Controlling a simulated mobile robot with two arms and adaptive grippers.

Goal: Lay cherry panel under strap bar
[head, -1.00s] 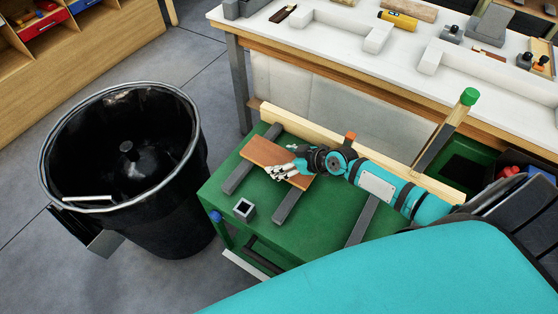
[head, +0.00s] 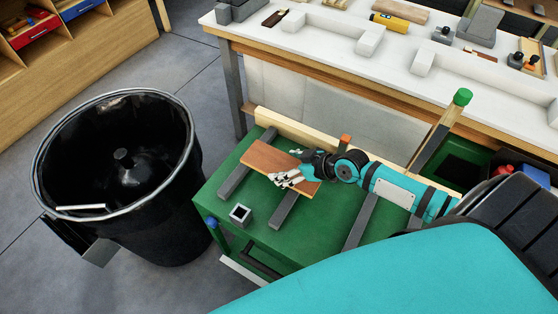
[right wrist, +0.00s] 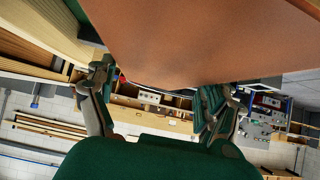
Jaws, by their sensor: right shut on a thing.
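The cherry panel (head: 267,157) is a flat reddish-brown board over the green cart top, lying across two dark grey bars as seen from above. Whether it touches them I cannot tell. In the right wrist view the panel (right wrist: 200,40) fills the top, reaching between the spread fingers of the gripper (right wrist: 155,103). Grey bars (head: 283,211) run across the green top, and another (head: 358,224) lies further right, under my arm. I cannot tell which piece is the strap bar. My left gripper is out of view.
A pale wooden rail (head: 300,134) runs along the back of the green cart (head: 255,232). A black bin (head: 180,205) stands left of the cart. A white-topped bench (head: 330,62) with tools lies behind.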

